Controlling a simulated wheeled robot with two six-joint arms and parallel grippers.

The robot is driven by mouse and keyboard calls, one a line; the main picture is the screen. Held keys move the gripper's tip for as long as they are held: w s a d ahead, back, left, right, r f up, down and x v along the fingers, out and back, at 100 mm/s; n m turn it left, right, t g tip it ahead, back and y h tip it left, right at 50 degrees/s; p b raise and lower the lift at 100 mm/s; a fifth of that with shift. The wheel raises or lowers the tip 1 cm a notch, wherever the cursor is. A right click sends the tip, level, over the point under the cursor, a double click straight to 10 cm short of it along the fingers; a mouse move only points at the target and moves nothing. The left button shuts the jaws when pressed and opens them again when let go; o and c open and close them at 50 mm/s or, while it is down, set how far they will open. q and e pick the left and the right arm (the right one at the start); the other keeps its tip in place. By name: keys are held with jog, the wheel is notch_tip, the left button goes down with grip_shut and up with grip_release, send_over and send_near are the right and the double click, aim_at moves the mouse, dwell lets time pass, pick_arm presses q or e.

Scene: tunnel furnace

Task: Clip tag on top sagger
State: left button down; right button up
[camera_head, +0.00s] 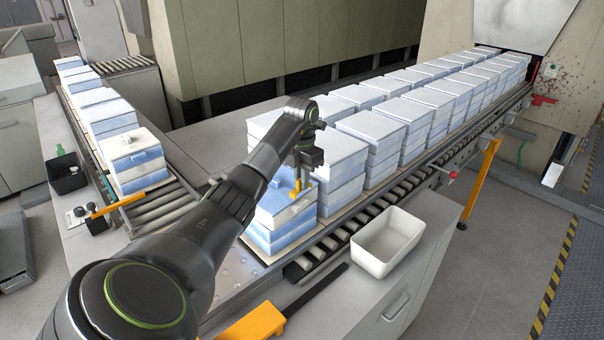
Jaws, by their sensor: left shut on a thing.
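My left gripper (299,188) is over the front stack of saggers, pointing down, with its yellow fingertips at the top sagger (276,212). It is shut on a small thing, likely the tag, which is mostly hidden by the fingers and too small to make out. I cannot tell whether that thing touches the sagger. The top sagger is pale blue and white and sits on more saggers (281,238). My arm covers part of the stack's left side. My right gripper is not in view.
Rows of sagger stacks (405,113) run back along the roller conveyor to the furnace mouth. Another line of stacks (134,148) stands on the left conveyor. An empty white bin (388,243) stands on the counter at right; a black bin (66,176) is at far left.

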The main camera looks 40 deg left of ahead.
pick_arm(q)
jog(key=shift+f, duration=0.6)
jog(key=shift+w+a+f, duration=0.15)
jog(key=shift+a+f, duration=0.05)
jog(key=shift+f, duration=0.1)
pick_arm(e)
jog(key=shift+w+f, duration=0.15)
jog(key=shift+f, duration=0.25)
pick_arm(q)
jog(key=shift+d+r, duration=0.15)
jog(key=shift+r, duration=0.1)
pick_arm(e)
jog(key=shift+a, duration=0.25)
pick_arm(q)
jog(key=shift+f, duration=0.15)
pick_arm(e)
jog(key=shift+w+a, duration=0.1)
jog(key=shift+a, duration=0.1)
pick_arm(q)
jog(key=shift+f+b, duration=0.1)
jog(key=shift+b, duration=0.2)
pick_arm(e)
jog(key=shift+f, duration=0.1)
pick_arm(q)
jog(key=shift+f+b, duration=0.45)
jog(key=shift+f, duration=0.45)
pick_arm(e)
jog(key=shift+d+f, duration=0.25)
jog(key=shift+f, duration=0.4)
